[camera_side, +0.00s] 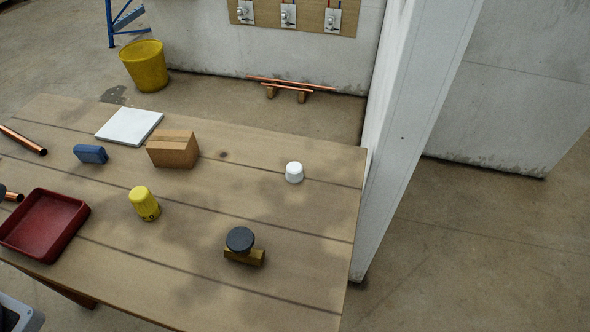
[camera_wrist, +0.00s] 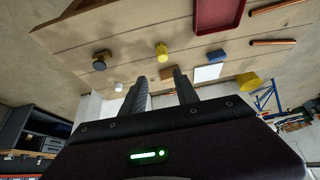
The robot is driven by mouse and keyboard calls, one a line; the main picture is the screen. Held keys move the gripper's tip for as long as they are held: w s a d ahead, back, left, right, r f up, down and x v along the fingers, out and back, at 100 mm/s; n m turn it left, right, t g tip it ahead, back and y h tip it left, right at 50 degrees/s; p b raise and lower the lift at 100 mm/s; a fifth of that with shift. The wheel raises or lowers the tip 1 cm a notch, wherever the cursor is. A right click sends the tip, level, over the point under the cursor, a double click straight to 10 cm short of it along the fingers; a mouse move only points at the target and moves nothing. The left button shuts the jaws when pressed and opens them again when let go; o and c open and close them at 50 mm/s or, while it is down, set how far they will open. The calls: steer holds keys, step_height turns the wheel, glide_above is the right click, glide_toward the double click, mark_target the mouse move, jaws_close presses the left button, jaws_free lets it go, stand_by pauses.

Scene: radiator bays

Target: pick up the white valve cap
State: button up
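The white valve cap (camera_side: 294,173) stands on the wooden table (camera_side: 320,215) near its right end, apart from other items. It also shows small in the wrist view (camera_wrist: 118,87), left of the fingers. My gripper (camera_wrist: 162,77) shows in the wrist view with two dark fingers spread apart and nothing visible between them. It appears open and away from the cap. The side view does not show the gripper's fingers.
A black-topped brass piece (camera_side: 242,244), a yellow cap (camera_side: 145,203), a cardboard box (camera_side: 173,150), a blue block (camera_side: 90,154), a white tile (camera_side: 129,126), a red tray (camera_side: 78,220) and copper pipes (camera_side: 22,140) are on the table. A white wall (camera_side: 400,120) stands by its right edge.

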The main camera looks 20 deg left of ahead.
steer(key=o, duration=0.5)
steer(key=n+g+h, duration=0.5)
steer(key=n+h, duration=0.8)
steer(key=n, duration=0.1)
glide_above(294, 166)
steer(key=s+a, duration=0.5)
steer(key=s, duration=0.3)
step_height(294, 166, down, 13)
steer(key=w+f+n+t, duration=0.1)
steer(key=w+f+n, duration=0.1)
steer(key=f, duration=0.2)
steer(key=w+f+n+t, duration=0.1)
steer(key=w+f+n, duration=0.1)
steer(key=f, duration=0.3)
steer(key=w+f+n+t, duration=0.1)
steer(key=f+n, duration=0.2)
steer(key=f, duration=0.2)
steer(key=shift+w+a+f+n, duration=0.2)
steer(key=shift+w+a+n, duration=0.1)
steer(key=shift+w, duration=0.1)
steer(key=shift+t, duration=0.3)
steer(key=x, duration=0.6)
steer(key=shift+w+d+f, duration=0.2)
steer(key=shift+f, duration=0.1)
